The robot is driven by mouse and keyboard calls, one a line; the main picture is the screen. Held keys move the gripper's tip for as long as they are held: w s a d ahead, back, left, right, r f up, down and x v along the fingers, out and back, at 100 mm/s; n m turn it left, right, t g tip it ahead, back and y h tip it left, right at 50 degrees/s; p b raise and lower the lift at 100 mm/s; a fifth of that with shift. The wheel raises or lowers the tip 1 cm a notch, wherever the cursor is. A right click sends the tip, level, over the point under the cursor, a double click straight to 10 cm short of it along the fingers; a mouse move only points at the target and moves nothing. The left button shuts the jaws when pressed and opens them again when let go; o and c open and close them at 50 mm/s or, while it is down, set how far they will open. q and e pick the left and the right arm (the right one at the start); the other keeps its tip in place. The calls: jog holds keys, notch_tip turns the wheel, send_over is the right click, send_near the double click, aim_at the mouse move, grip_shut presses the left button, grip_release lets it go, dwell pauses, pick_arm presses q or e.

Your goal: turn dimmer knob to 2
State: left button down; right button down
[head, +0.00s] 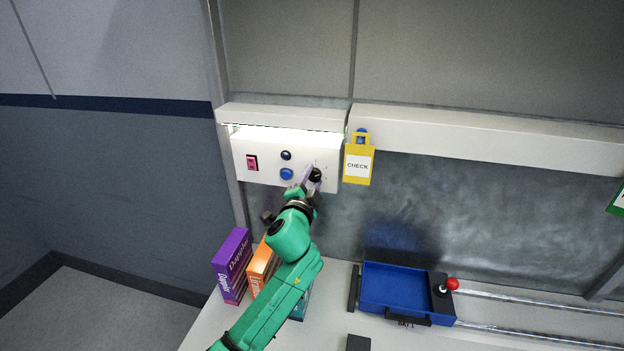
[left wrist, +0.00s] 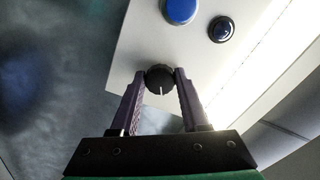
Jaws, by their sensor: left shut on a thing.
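The black dimmer knob (head: 315,174) sits at the right end of the white control panel (head: 262,146) on the wall. In the left wrist view the knob (left wrist: 159,78) carries a white pointer line. My left gripper (head: 309,176) is at the knob, its two purple fingers on either side of it; in the left wrist view the gripper (left wrist: 159,82) is shut on the knob. The scale marks around the knob are too small to read, so I cannot tell which number it points to. My right gripper is out of view.
A yellow CHECK tag (head: 358,165) hangs just right. Below are a purple box (head: 232,265), an orange box (head: 262,268) and a blue tray (head: 395,288).

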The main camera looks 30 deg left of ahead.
pick_arm(q)
jog(key=shift+c, duration=2)
grip_release()
jog(key=shift+s, duration=0.1)
jog(key=shift+s+d+f, duration=0.1)
jog(key=shift+s+d, duration=0.05)
jog(key=shift+s, duration=0.15)
jog(key=b+v, duration=0.4)
jog(key=v, duration=0.9)
jog(key=shift+s, duration=0.4)
jog(key=shift+d, duration=0.1)
